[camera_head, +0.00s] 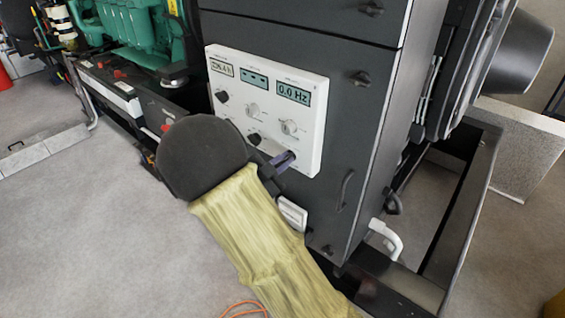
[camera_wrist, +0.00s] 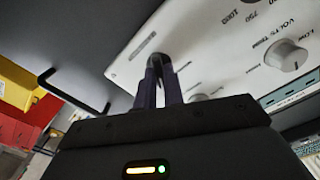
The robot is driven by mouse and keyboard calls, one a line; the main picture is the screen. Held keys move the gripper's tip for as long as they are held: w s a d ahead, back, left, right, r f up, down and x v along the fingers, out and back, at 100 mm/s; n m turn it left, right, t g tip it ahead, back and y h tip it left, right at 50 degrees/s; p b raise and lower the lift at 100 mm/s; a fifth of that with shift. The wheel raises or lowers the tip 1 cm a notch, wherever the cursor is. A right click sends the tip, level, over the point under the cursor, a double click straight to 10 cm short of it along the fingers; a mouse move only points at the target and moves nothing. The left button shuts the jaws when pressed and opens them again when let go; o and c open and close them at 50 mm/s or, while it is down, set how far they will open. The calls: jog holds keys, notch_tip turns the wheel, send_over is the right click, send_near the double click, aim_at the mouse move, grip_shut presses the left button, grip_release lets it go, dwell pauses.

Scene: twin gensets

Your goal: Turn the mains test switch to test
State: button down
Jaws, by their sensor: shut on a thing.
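The white control panel (camera_head: 310,152) is on the dark genset cabinet, with displays, pale knobs and black knobs. My gripper (camera_head: 287,160) is at its lower right part, and its purple fingers reach the panel face. In the wrist view my gripper (camera_wrist: 162,66) has its fingertips closed around a small dark knob (camera_wrist: 158,59) near a panel edge. The fingers hide most of this knob, so its pointer position cannot be told. Its label cannot be read; its place fits the mains test switch. My forearm and wrist cover part of the cabinet in the head view.
A pale knob (camera_wrist: 286,55) sits to the right of the fingers in the wrist view. Black knobs (camera_head: 222,97) are at the panel's left. A cabinet handle (camera_head: 345,188) is right of the panel. Open floor (camera_head: 90,230) lies left.

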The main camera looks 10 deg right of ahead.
jog(key=shift+r, duration=0.1)
jog(key=c, duration=1.5)
grip_release()
jog(key=b+v, duration=0.1)
jog(key=v, duration=1.6)
jog(key=shift+a, duration=0.15)
